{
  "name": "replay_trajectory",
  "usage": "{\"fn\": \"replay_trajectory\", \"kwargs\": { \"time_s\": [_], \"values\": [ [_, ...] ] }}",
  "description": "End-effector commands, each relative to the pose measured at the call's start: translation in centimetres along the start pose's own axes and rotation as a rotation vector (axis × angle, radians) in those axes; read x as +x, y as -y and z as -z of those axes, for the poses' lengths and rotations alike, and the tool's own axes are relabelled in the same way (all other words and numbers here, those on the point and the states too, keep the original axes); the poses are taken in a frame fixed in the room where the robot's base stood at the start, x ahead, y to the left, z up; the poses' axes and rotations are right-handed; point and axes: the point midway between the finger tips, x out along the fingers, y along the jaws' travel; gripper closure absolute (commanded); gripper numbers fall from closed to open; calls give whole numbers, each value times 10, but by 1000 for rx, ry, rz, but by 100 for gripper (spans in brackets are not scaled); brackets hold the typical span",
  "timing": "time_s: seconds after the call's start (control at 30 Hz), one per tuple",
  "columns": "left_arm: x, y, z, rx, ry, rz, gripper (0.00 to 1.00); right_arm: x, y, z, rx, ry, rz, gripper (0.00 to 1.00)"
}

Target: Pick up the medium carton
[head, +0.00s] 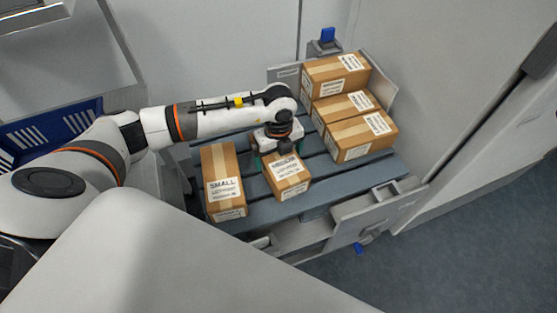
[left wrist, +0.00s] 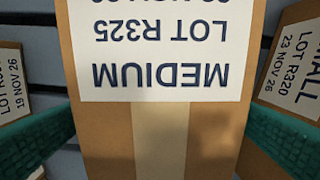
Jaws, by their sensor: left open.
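The medium carton (head: 291,188) is a brown box with a tape strip and a white MEDIUM label. It lies on the grey slatted pallet (head: 262,212) near its front middle. In the left wrist view the medium carton (left wrist: 160,140) fills the middle, its label upside down. My left gripper (head: 277,155) is open above the carton's far part, pointing down. Its green fingers show on either side of the carton in the left wrist view, apart from each other. The carton's far end is hidden under the gripper in the head view. My right gripper is not in view.
The small carton (head: 221,166) lies close left of the medium one. Several other cartons (head: 362,137) stand together at the back right of the pallet. Low grey side panels (head: 380,210) edge the pallet, and a blue crate (head: 50,133) is at the far left.

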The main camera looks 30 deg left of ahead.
Motion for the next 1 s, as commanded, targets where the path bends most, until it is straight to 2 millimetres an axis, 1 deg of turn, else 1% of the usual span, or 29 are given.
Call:
{"fn": "replay_trajectory", "kwargs": {
  "time_s": [0.1,0.13,0.37,0.4,0.47,0.5,0.67,0.77,0.87,1.0],
  "values": [
    [0,0,0,0,0,0,0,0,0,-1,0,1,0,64],
    [0,0,0,0,0,0,3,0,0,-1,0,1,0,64],
    [-1,0,0,0,0,0,41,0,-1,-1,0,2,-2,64],
    [-1,0,0,0,0,0,47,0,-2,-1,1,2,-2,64],
    [-1,0,0,0,0,0,57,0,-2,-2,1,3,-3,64],
    [-2,-1,1,0,-1,-3,60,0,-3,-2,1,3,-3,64],
    [-2,-1,1,0,-1,-3,60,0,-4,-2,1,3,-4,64],
    [-6,-1,1,0,-1,-4,60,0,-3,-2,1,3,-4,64],
    [-18,-1,1,1,-3,-5,60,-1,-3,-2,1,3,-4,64],
    [-44,-2,1,0,-3,-7,60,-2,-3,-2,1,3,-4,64]
  ]
}}
